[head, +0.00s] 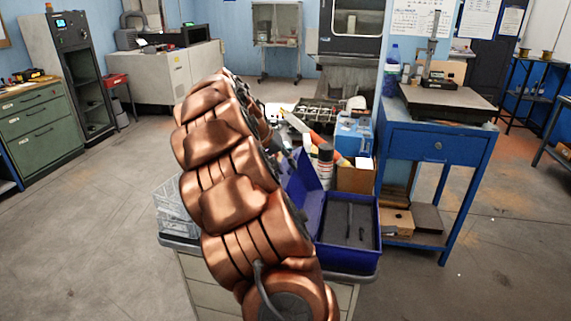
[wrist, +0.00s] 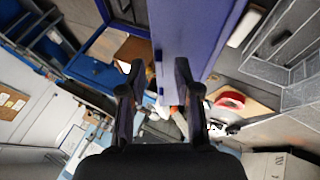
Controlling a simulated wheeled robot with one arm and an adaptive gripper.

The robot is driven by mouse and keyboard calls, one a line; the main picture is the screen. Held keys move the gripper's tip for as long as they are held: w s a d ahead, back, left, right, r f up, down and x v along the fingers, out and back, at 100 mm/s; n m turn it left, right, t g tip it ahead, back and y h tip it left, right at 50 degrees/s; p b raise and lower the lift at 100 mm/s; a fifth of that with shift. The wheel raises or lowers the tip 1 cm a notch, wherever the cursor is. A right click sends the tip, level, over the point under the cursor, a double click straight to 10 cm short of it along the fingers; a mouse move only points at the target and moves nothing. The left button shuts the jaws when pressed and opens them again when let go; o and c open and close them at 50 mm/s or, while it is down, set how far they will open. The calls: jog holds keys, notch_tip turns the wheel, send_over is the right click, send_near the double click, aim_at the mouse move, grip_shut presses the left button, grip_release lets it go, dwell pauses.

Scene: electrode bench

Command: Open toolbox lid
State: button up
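The blue toolbox (head: 347,262) stands on the cart in the head view, right of my arm. Its inside shows dark grey with a few slim tools in it. Its blue lid (head: 303,185) stands raised at the box's left side, partly hidden by my arm. In the wrist view a blue panel, which looks like the lid (wrist: 195,30), runs down from the top edge behind my fingers. My gripper (wrist: 158,72) is open, its two dark fingers apart, with the right finger overlapping the panel. I cannot tell whether it touches. My arm mostly hides the gripper in the head view.
A spray can (head: 325,166), a cardboard box (head: 355,178) and a light blue container (head: 353,135) crowd behind the toolbox. A blue workbench (head: 437,148) stands to the right. A wire basket (head: 175,209) is at the cart's left. The floor at left is clear.

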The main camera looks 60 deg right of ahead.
jog(key=shift+s+f, duration=0.1)
jog(key=shift+f, duration=0.05)
grip_shut()
dwell(0.7)
